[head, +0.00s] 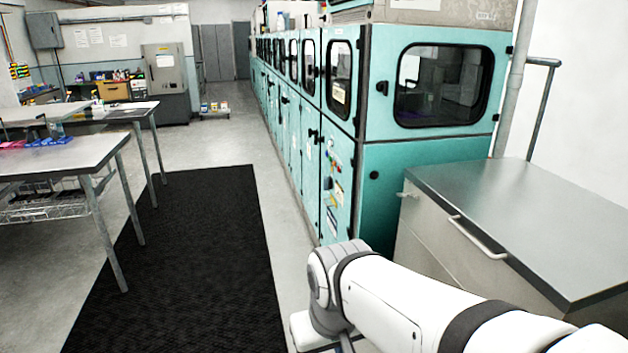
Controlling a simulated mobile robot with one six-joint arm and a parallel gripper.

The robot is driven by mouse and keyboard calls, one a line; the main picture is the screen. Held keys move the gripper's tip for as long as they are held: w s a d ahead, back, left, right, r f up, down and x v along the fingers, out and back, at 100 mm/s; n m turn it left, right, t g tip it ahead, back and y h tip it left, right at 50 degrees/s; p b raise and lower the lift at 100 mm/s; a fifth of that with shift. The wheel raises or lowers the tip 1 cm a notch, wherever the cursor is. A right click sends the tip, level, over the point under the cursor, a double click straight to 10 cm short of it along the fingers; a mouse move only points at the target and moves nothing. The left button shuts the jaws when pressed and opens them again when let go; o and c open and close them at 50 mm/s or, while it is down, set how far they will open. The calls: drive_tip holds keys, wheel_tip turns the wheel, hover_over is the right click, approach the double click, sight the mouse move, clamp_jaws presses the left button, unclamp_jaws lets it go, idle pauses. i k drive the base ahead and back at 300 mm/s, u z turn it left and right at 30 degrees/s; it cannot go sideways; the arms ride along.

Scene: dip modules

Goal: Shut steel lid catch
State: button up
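A cabinet with a flat steel top (535,215) stands at the right, and its top lies level and looks closed. A pale bar handle (478,240) is on its front, just under the top's edge. A small light-coloured fitting (407,194) sticks out near the cabinet's far front corner. I cannot tell whether this fitting is the lid catch, or whether it is open or shut. My arm crosses the lower right in front of the cabinet and covers part of its front.
A row of teal machine cabinets (430,172) with dark windows runs back behind the steel-topped cabinet. A black floor mat (185,260) lies along the clear aisle. A metal worktable (60,158) stands at the left. A pipe rail (541,110) stands against the right wall.

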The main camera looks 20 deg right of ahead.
sight(400, 195)
drive_tip(key=z, duration=0.3)
drive_tip(key=i, duration=1.4)
drive_tip(key=z, duration=1.15)
drive_tip(key=i, duration=0.65)
drive_tip(key=z, duration=0.35)
drive_tip(key=k, duration=0.75)
drive_tip(key=z, duration=0.2)
drive_tip(key=i, duration=0.75)
drive_tip(key=u, duration=0.1)
